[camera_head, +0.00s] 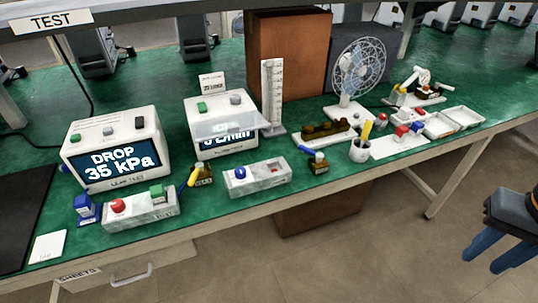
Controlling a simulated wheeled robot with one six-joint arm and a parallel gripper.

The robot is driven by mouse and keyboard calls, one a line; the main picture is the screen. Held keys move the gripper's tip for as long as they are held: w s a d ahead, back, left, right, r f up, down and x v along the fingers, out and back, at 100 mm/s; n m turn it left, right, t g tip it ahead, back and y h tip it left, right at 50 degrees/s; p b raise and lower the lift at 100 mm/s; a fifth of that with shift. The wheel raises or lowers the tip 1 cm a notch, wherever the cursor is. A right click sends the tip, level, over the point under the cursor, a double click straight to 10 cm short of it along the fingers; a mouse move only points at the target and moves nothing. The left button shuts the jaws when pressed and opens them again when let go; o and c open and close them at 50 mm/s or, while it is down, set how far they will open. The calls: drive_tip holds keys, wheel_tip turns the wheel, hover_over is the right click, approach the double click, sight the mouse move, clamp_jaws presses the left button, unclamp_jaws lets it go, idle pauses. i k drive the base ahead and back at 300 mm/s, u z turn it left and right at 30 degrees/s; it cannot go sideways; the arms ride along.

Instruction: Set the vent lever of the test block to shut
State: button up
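A grey block (140,209) with a red knob (117,205) and a green part (157,192) sits at the bench front, left. Beside its right end is a brass fitting (203,176) with a tilted blue-and-yellow lever (192,177). A second grey block (257,178) with a blue knob (240,172) sits to the right. Another brass fitting (319,163) with a blue handle (309,152) is right of it. Which of these is the test block's vent lever, and its setting, I cannot tell. My gripper (482,265) is open and empty, off the bench at far right.
A tester (112,148) reads "DROP 35 kPa"; a second tester (222,122) has a clear flap over its display. A fan (359,70), a pen cup (360,151) and white trays (463,120) stand rightward.

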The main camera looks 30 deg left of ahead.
sight(200, 166)
drive_tip(key=u, duration=1.3)
